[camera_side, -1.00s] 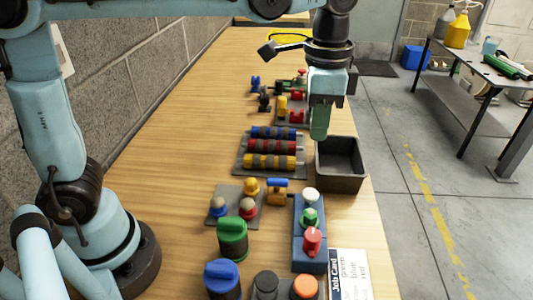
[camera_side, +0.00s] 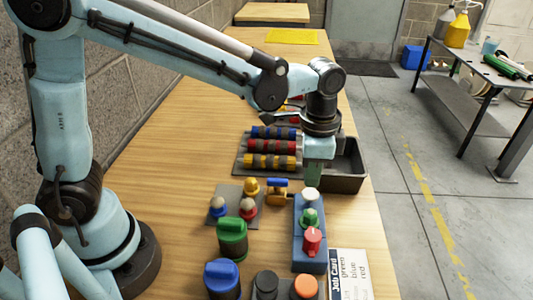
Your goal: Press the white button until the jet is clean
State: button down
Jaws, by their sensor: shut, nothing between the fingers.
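The white button (camera_side: 310,195) is at the far end of a blue box (camera_side: 308,258) on the table. A green knob (camera_side: 309,217) and a red knob (camera_side: 312,240) stand nearer on the same box. My gripper (camera_side: 312,182) is shut and points down directly above the white button. Its tip hides the button's top edge, and I cannot tell whether they touch. No part in view is clearly a jet.
A dark tray (camera_side: 349,164) is just right of my gripper. Green (camera_side: 232,238) and blue (camera_side: 222,279) capped jars stand nearer. A job card (camera_side: 349,272) lies beside the box.

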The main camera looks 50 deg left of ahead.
aim_at(310, 194)
jog(key=shift+f, duration=1.35)
jog(key=shift+f, duration=0.95)
jog(key=shift+r, duration=0.1)
notch_tip(310, 194, up, 14)
jog(key=shift+s, duration=0.1)
jog(key=s+a+f+n+t, duration=0.2)
jog(key=s+a+n+t, duration=0.1)
jog(key=a, duration=0.3)
jog(key=s+a+f+n+t, duration=0.3)
jog(key=s+a+n+t, duration=0.1)
jog(key=a+n, duration=0.2)
jog(key=shift+s+a, duration=0.25)
jog(key=shift+a, duration=0.45)
